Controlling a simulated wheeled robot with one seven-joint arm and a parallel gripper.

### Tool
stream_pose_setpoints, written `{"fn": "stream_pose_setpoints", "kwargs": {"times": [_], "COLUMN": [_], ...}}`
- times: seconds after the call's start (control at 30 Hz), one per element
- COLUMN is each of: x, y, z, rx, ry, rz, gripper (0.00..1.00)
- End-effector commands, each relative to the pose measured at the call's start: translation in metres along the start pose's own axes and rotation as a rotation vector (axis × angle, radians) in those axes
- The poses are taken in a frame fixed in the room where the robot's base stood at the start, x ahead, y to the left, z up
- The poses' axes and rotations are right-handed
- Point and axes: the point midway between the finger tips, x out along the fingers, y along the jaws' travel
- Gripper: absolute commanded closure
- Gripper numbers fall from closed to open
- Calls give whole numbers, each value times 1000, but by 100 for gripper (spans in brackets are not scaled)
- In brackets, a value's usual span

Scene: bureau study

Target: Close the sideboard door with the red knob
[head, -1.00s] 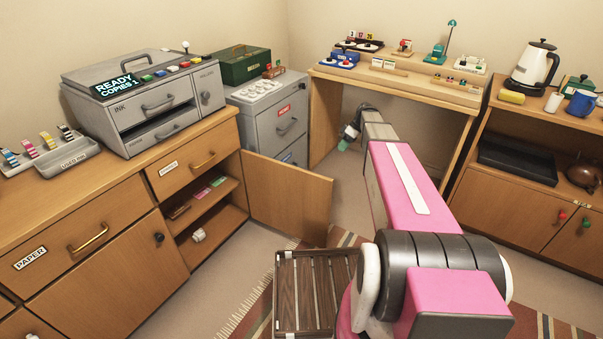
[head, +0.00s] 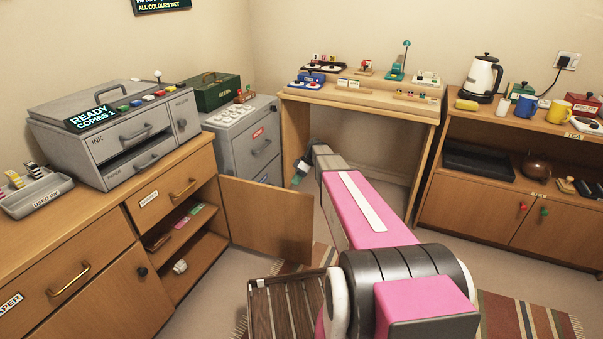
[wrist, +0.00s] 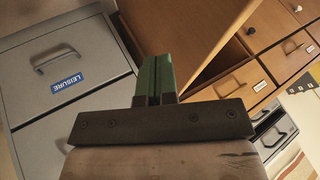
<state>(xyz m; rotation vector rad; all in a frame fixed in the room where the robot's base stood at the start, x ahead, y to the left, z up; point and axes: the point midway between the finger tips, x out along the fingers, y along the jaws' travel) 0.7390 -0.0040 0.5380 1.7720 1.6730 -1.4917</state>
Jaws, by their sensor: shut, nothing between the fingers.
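The left wooden sideboard has an open door (head: 265,220) swung out beside the filing cabinet, baring shelves. No knob shows on the face of this door that I see. A red knob (head: 523,208) shows on a shut door of the right-hand cabinet, left of a green knob (head: 543,211). My gripper (head: 299,177) is above and behind the open door's free end in the head view; I cannot tell if they touch. In the wrist view its green fingers (wrist: 154,80) are shut and empty, with a wooden panel (wrist: 190,35) just behind them.
The grey filing cabinet (head: 250,140) stands behind the open door. A wooden desk (head: 360,105) with small items is at the back. A slatted crate (head: 290,305) stands on the floor by my arm. A striped rug (head: 500,315) covers part of the floor.

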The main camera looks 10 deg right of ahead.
Motion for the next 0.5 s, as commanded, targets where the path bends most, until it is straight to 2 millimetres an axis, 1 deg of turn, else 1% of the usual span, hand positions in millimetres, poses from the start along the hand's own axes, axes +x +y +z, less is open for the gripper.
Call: {"fn": "stream_pose_setpoints", "kwargs": {"times": [0.03,0.07,0.1,0.2,0.3,0.5], "x": [10,16,19,24,29,32], "y": [-1,-1,-8,-22,-30,-36], "z": [0,0,0,1,0,0], "rx": [0,0,0,0,1,1], "ry": [-1,-1,0,0,0,1], "rz": [-2,-2,-1,0,0,0], "gripper": [100,100,100,100,100,100]}}
